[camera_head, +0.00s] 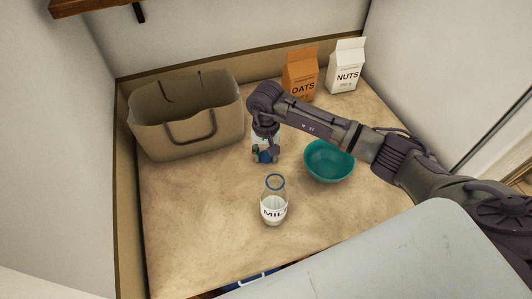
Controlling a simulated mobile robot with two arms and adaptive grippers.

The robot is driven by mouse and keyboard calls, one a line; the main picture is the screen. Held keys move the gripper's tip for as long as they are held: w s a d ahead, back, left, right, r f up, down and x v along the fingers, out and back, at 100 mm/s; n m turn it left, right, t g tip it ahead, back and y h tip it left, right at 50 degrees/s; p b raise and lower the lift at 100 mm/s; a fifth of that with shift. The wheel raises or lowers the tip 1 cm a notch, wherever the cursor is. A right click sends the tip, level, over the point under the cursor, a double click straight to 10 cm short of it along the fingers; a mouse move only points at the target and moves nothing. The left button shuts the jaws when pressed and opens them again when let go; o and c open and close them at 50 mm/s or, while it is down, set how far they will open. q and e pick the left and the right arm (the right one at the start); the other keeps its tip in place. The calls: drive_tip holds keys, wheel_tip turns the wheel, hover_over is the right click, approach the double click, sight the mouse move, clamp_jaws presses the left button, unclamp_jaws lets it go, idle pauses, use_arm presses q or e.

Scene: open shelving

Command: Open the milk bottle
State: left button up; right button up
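The milk bottle (273,207) stands upright on the counter, front of centre. My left gripper is not in view.
The teal bowl (329,162) sits right of the bottle, beneath my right forearm. A beige bag (187,118) stands at back left. The oats carton (300,76) and the nuts carton (345,67) stand at the back. The counter (190,215) is clear at front left.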

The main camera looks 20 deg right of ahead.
drive_tip(key=o, duration=0.4)
